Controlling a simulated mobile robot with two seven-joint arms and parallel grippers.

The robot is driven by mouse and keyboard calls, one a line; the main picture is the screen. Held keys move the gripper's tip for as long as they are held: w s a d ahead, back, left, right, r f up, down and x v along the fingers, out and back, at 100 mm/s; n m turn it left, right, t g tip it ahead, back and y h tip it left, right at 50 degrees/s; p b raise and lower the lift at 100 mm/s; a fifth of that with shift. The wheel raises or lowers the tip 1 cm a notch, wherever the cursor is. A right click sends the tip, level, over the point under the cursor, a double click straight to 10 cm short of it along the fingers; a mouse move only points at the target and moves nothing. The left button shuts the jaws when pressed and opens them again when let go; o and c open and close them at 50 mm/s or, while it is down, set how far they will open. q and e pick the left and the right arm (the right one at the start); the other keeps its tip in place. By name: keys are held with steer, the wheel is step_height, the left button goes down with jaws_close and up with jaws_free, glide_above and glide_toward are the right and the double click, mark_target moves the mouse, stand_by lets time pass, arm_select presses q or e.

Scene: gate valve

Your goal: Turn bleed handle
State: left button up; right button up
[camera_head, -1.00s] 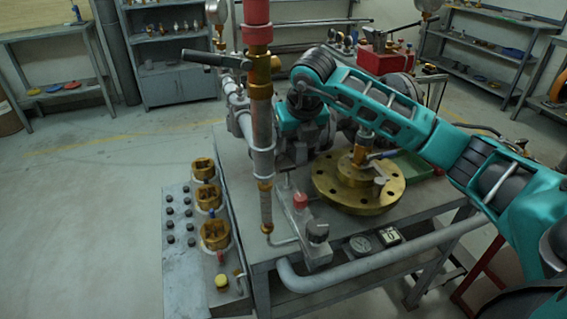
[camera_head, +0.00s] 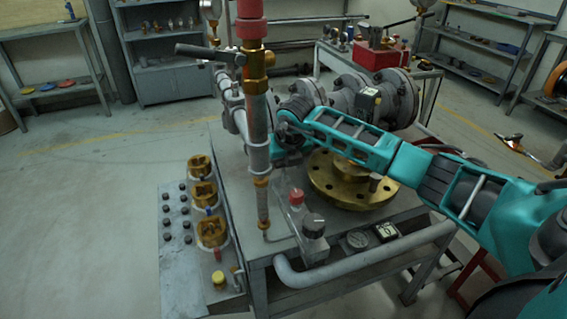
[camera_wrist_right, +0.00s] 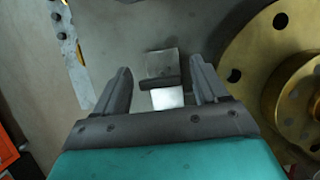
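A dark lever handle (camera_head: 207,54) sticks out left from the top of an upright pipe (camera_head: 262,130). A block with a red cap (camera_head: 297,196) and a black knob (camera_head: 313,224) stands on the bench. I cannot tell which part is the bleed handle. My right arm reaches in from the right, and its gripper (camera_head: 287,155) hangs down just behind the pipe, partly hidden. In the right wrist view the right gripper (camera_wrist_right: 160,78) is open, with a grey block (camera_wrist_right: 163,64) seen between its fingers; contact is unclear. My left gripper is out of view.
A brass flange (camera_head: 350,195) lies beside the right gripper. A control box (camera_head: 180,265) with several brass fittings is at the left of the bench (camera_head: 260,262). A grey flanged valve body (camera_head: 350,95) stands behind my arm. The floor at the left is clear.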

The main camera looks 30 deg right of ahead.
steer(key=c, duration=1)
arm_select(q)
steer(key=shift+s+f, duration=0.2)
arm_select(e)
steer(key=shift+c, duration=0.2)
